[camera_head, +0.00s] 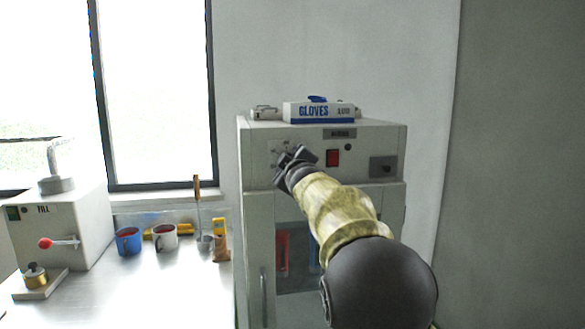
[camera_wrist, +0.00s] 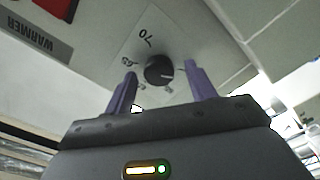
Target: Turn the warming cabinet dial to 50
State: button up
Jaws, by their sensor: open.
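The warming cabinet (camera_head: 372,137) is a grey box with a control panel across its top front. In the wrist view its dial (camera_wrist: 159,70) is a round black knob with a pale pointer line, on a light plate with printed numbers. A 70 is readable; the other marks are small or partly covered, and I cannot tell which number the pointer is at. My gripper (camera_wrist: 161,76) is open, with a purple finger on either side of the knob; contact cannot be told. In the head view my gripper (camera_head: 296,158) is at the panel's left and covers the dial.
The panel also has a red switch (camera_head: 332,158) and a dark latch plate (camera_head: 382,167). A gloves box (camera_head: 318,111) lies on top.

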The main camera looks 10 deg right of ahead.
jog(key=s+b, duration=1.1)
jog(key=s, duration=0.6)
jog(key=shift+s, duration=0.15)
notch_tip(320, 180, down, 28)
jog(key=s+m+g, duration=0.3)
jog(key=m+g, duration=0.2)
jog(key=g, duration=0.2)
jog(key=s+f+m+g, duration=0.5)
jog(key=s+f+g, duration=0.4)
jog(key=s+f, duration=1.3)
notch_tip(320, 180, up, 29)
jog(key=w+p, duration=0.2)
jog(key=p, duration=2.8)
jog(key=shift+w+f+t, duration=0.15)
jog(key=shift+w+t, duration=0.1)
jog(key=shift+t, duration=0.05)
